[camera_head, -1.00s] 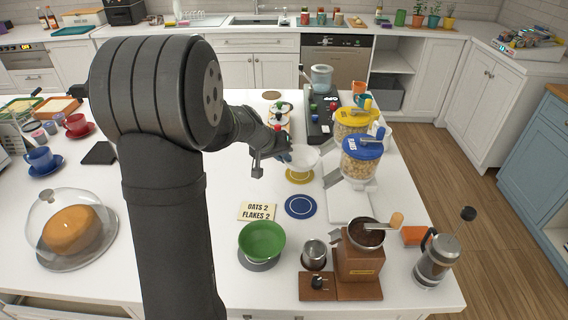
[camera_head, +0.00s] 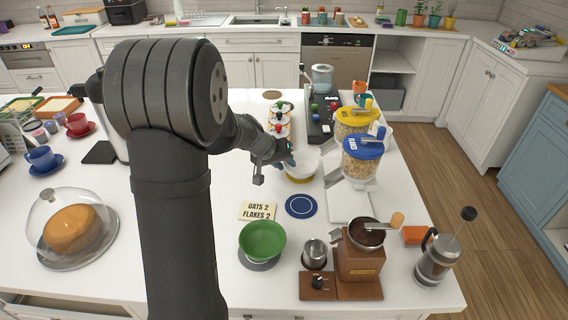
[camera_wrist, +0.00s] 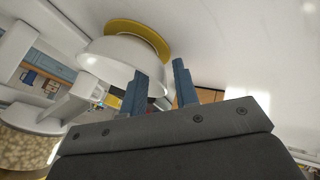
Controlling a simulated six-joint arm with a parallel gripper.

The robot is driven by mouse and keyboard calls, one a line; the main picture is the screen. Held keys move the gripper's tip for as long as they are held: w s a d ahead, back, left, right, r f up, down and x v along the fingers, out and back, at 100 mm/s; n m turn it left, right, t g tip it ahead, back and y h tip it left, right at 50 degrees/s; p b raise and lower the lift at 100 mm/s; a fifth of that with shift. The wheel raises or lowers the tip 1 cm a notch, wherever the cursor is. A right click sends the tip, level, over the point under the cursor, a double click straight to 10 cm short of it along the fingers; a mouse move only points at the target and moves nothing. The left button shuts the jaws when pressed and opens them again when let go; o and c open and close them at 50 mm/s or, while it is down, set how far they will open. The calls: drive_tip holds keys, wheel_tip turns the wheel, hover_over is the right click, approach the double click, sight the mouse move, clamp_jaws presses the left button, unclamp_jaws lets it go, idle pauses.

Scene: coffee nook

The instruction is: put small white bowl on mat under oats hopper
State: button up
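The small white bowl (camera_head: 302,168) sits upright on the yellow mat (camera_head: 299,181), left of the two hoppers. In the wrist view the bowl (camera_wrist: 108,58) covers much of the yellow mat (camera_wrist: 150,34). My gripper (camera_head: 284,158) is at the bowl's left side. In the wrist view its fingers (camera_wrist: 160,80) stand apart, with the near edge of the bowl at them; exact contact is hard to see. The yellow-lidded hopper (camera_head: 352,122) stands behind the blue-lidded hopper (camera_head: 361,158), whose label appears to read FLAKES.
A blue mat (camera_head: 300,206) lies empty in front of the bowl. A green bowl (camera_head: 262,240), a card (camera_head: 257,211) reading "OATS 2 FLAKES 2", a grinder (camera_head: 361,250) and a French press (camera_head: 437,258) are nearer.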

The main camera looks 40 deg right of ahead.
drive_tip(key=v, duration=1.2)
drive_tip(key=x, duration=1.2)
drive_tip(key=shift+d+f, duration=0.1)
drive_tip(key=shift+r, duration=1.4)
